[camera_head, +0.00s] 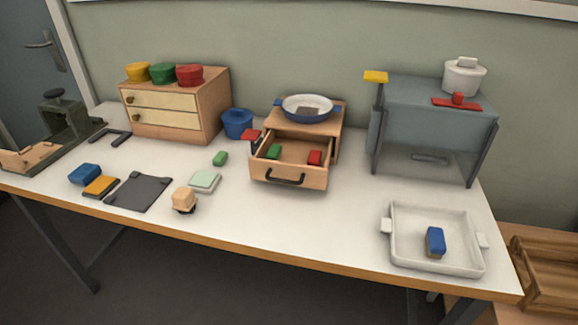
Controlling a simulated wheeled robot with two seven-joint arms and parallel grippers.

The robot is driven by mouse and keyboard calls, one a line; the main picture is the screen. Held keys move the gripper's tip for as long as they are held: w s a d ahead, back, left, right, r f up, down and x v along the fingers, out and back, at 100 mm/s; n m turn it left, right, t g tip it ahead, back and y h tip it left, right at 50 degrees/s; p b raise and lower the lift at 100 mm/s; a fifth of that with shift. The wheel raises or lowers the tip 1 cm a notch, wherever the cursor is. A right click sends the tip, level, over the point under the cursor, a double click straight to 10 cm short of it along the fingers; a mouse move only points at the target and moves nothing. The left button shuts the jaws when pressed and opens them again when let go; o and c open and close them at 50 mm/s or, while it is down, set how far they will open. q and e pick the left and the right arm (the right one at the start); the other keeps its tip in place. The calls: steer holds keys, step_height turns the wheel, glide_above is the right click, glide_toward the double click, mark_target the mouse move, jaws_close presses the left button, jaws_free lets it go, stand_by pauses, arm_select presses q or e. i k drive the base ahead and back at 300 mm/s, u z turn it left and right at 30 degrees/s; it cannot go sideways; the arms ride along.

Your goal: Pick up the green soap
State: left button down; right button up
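A small rounded green piece (220,158), which looks like the green soap, lies on the white table left of the open drawer. A green block (273,152) sits inside the open drawer (287,178), at its left side; I cannot tell for sure which of the two is the soap. A pale green square pad (205,180) lies in front of the small green piece, apart from it. Neither of my grippers shows in the head view.
A blue pot (237,123) stands behind the green piece. A tan block (184,199) and a dark flat board (139,191) lie in front. A wooden cabinet (207,105) stands behind left, a grey oven (433,120) right. A white tray (399,252) holds a blue block (435,241).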

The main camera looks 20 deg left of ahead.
mark_target(222, 157)
steer(key=z, duration=2.85)
steer(key=k, duration=2.85)
steer(key=u, duration=2.75)
